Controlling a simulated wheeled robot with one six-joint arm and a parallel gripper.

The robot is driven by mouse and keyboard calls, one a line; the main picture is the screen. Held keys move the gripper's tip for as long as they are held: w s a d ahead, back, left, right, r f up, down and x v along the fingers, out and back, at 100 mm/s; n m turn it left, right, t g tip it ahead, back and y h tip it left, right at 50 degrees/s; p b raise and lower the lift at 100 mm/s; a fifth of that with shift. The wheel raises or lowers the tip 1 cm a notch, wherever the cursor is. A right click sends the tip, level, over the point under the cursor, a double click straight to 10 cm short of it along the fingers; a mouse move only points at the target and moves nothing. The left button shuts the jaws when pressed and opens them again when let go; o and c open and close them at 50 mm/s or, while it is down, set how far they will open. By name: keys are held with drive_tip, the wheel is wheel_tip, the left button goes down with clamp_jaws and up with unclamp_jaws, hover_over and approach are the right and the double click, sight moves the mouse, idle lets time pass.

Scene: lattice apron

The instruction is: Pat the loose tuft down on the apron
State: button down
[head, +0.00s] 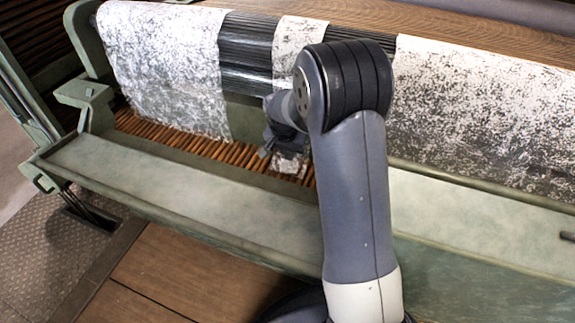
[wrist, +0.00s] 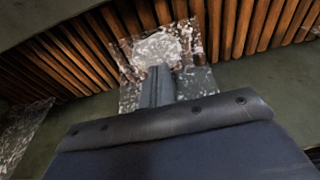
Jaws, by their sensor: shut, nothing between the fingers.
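The apron (head: 250,155) is a strip of brown wooden slats running along the green machine; its slats also show in the wrist view (wrist: 235,30). The loose tuft (head: 290,164) is a small white, dark-speckled patch on the apron, partly hidden by my gripper. In the wrist view the tuft (wrist: 182,38) has a bright white middle and thinner speckled edges reaching over the green surface. My gripper (head: 272,148) is shut and empty, over the tuft. Its closed fingertips (wrist: 160,70) overlap the near part of the tuft in the wrist view. I cannot tell whether they touch it.
A black ribbed roller (head: 248,50) lies behind the apron. White speckled sheets hang over it at left (head: 165,65) and right (head: 480,110), with a narrow strip (head: 299,32) between. A flat green ledge (head: 170,185) runs along the front and is clear at left.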

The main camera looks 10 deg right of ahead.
drive_tip(key=shift+r, duration=0.1)
wheel_tip(320, 180, up, 8)
drive_tip(key=p, duration=0.6)
drive_tip(key=shift+f, duration=0.2)
idle(0.3)
wheel_tip(320, 180, down, 8)
drive_tip(key=b, duration=0.6)
drive_tip(key=shift+r, duration=0.15)
